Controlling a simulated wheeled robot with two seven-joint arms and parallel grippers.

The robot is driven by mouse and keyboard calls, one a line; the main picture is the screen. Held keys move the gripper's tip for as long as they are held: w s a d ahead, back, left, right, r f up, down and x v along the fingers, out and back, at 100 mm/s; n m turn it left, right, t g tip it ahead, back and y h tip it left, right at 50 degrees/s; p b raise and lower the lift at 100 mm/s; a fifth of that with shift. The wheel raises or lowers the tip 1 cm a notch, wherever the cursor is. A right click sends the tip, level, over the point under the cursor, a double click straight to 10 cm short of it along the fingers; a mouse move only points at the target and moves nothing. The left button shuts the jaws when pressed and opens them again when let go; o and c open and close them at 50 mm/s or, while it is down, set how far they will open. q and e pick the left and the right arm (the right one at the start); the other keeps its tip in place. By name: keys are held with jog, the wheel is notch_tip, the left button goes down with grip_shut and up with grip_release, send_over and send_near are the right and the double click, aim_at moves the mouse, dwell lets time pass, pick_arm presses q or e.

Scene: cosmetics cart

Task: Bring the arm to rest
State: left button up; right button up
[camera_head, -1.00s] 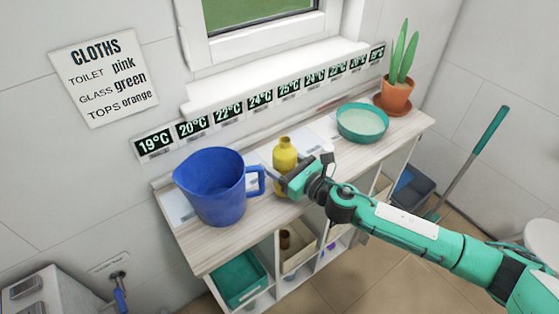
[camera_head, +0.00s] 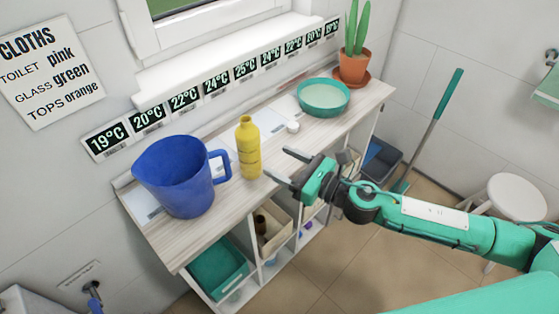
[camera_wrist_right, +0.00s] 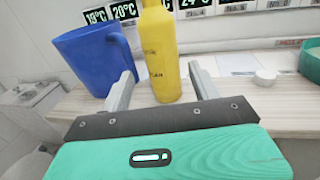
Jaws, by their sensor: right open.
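My right gripper (camera_head: 283,167) is open and empty at the front edge of the shelf top. In the right wrist view its two fingers (camera_wrist_right: 162,88) point toward a yellow bottle (camera_wrist_right: 161,52), with a gap between them and the bottle. In the head view the yellow bottle (camera_head: 249,148) stands upright on the wooden shelf top, left of and behind the gripper, apart from it. My green right arm reaches in from the right. My left gripper is not in view.
A blue jug (camera_head: 178,178) stands left of the bottle. A teal bowl (camera_head: 324,97) and a potted plant (camera_head: 353,66) are at the right end. A small white round item (camera_head: 293,127) lies near the bowl. A white stool (camera_head: 515,198) stands on the floor at right.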

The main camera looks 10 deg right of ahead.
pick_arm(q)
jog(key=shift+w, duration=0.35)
